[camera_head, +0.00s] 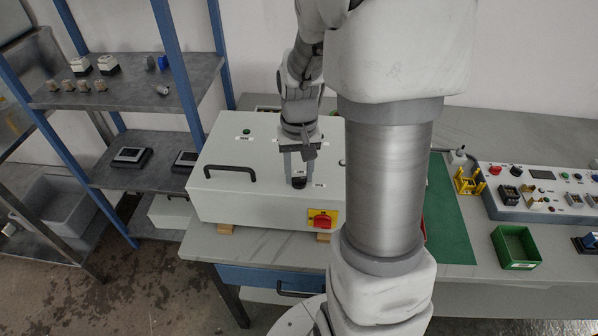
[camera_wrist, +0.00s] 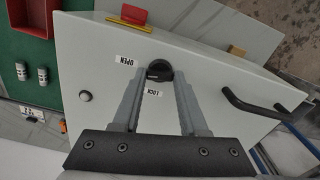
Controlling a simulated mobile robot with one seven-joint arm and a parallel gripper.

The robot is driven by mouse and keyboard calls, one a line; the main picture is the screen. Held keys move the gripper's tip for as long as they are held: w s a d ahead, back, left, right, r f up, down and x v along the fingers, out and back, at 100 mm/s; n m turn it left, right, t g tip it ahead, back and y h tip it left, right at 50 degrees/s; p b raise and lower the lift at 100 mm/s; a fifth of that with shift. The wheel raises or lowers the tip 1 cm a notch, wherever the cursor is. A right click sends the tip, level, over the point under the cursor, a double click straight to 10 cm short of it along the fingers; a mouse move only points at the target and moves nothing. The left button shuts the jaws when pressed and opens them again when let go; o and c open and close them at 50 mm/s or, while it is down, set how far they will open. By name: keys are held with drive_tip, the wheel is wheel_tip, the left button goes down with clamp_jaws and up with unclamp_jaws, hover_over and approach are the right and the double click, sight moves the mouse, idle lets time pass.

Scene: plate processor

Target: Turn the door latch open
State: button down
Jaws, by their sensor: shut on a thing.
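The door latch (camera_wrist: 159,71) is a small black round knob on the light grey box door (camera_wrist: 215,75). An OPEN label (camera_wrist: 125,61) and a LOCK label (camera_wrist: 154,93) sit beside it. My gripper (camera_wrist: 158,78) has its two grey fingers at either side of the latch, shut on it. In the head view my gripper (camera_head: 298,174) points down at the latch (camera_head: 299,183), near the front of the box's top face. Which label the knob points to is hard to tell.
A black door handle (camera_head: 230,173) lies left of the latch. A red and yellow switch (camera_head: 322,219) is on the box's front. A green bin (camera_head: 516,247) and a control panel (camera_head: 540,190) stand at the right. A blue-framed shelf (camera_head: 130,90) is at the left.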

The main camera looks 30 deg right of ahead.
sight(299, 178)
drive_tip(key=shift+m, duration=1.1)
drive_tip(key=shift+c, duration=2.2)
unclamp_jaws()
wheel_tip(299, 178, up, 18)
drive_tip(key=p, duration=0.1)
drive_tip(key=shift+f+p, duration=0.25)
drive_tip(key=shift+p, duration=0.05)
